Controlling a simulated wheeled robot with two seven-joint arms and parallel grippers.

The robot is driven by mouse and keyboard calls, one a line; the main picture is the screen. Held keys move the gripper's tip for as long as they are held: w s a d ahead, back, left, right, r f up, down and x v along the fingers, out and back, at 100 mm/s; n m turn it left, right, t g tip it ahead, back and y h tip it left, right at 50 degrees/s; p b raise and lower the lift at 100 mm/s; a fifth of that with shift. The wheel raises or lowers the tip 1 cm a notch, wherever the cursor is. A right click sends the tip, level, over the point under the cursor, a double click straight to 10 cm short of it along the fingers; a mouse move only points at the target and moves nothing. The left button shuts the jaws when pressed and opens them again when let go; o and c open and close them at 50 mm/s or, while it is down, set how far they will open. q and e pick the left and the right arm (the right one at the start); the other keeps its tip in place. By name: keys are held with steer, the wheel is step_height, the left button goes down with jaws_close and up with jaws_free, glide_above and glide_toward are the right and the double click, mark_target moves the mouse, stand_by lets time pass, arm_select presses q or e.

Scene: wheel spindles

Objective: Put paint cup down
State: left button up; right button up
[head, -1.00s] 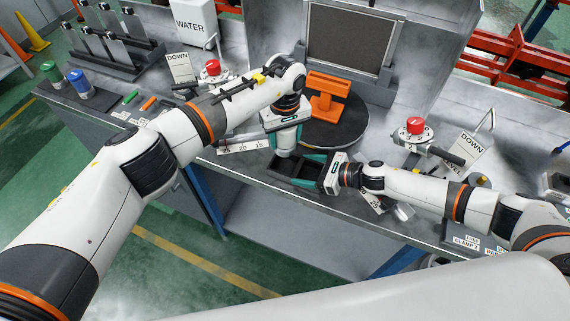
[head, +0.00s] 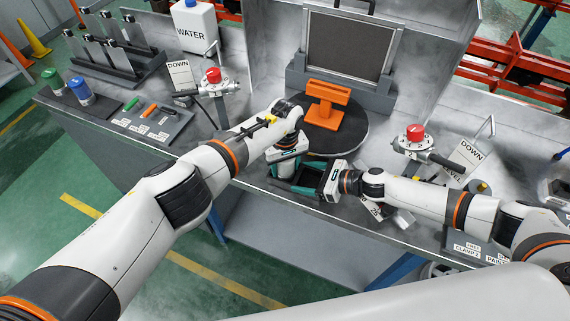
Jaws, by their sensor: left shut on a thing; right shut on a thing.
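My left gripper (head: 286,170) points down at the front of the bench, just left of the round black turntable (head: 350,145). It is shut; the white paint cup it holds is almost wholly hidden behind the gripper body and fingers. My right gripper (head: 308,182) reaches in from the right, close beside the left one. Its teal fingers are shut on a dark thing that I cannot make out. The two grippers almost touch, and the bench surface under them is mostly hidden.
An orange stand (head: 326,108) is on the turntable. A water jug (head: 194,28), a dark tray of small tools (head: 150,117) and colored cups (head: 80,88) are to the left. The bench's front edge is close.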

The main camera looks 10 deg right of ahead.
arm_select(q)
steer(key=o, duration=0.9)
step_height(320, 180, up, 12)
steer(key=shift+r, duration=0.1)
arm_select(e)
steer(key=shift+s+f, duration=0.1)
steer(key=shift+s, duration=0.05)
steer(key=o, duration=1.1)
steer(key=shift+d, duration=0.1)
